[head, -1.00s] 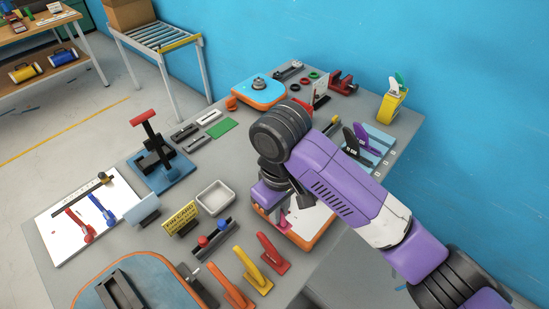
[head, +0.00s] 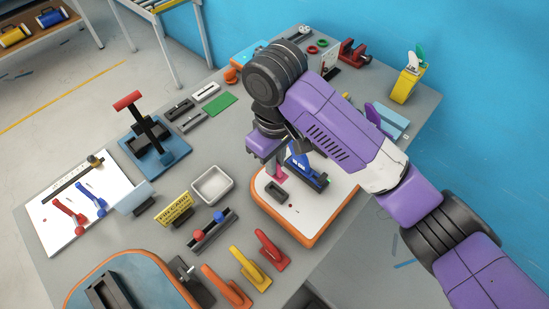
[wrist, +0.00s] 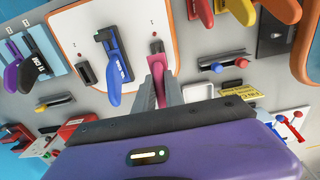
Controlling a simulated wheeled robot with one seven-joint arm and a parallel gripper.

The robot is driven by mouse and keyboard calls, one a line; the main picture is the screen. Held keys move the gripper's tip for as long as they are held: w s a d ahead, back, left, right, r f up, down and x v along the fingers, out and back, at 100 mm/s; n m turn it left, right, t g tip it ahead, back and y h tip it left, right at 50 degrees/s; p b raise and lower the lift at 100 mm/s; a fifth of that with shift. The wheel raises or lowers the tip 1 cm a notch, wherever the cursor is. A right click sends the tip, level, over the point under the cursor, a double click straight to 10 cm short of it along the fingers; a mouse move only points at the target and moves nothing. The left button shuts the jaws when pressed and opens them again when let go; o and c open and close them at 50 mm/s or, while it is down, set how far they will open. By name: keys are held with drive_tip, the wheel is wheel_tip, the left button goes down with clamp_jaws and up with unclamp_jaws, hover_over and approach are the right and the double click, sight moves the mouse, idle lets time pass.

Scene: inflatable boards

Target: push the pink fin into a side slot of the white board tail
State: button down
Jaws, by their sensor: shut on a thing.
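The white board tail (head: 318,222) has an orange edge and lies on the table; it also shows in the wrist view (wrist: 128,20). A blue fin (wrist: 117,68) stands in its black centre fitting. The left side slot (wrist: 85,73) in the wrist view is empty. My gripper (wrist: 158,82) is shut on the pink fin (wrist: 157,66), whose far end is at the right side slot (wrist: 157,47). In the head view the pink fin (head: 278,172) hangs below my gripper, just behind a dark slot (head: 276,190). I cannot tell whether it touches the slot.
Red, yellow and orange fins (head: 248,268) stand in front of the board. A grey tray (head: 212,186), a yellow sign (head: 175,209) and a rack with red and blue knobs (head: 211,232) are left of it. A purple fin (wrist: 14,72) and black fin (wrist: 36,66) stand nearby.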

drive_tip(key=shift+f+b, duration=1.35)
drive_tip(key=shift+f, duration=1.5)
drive_tip(key=shift+p, duration=1.15)
drive_tip(key=shift+f+b, duration=0.45)
drive_tip(key=shift+f, duration=1.15)
drive_tip(key=c, duration=1.3)
unclamp_jaws()
wheel_tip(320, 180, up, 8)
drive_tip(key=shift+f+p, duration=0.1)
drive_tip(key=shift+p, duration=0.25)
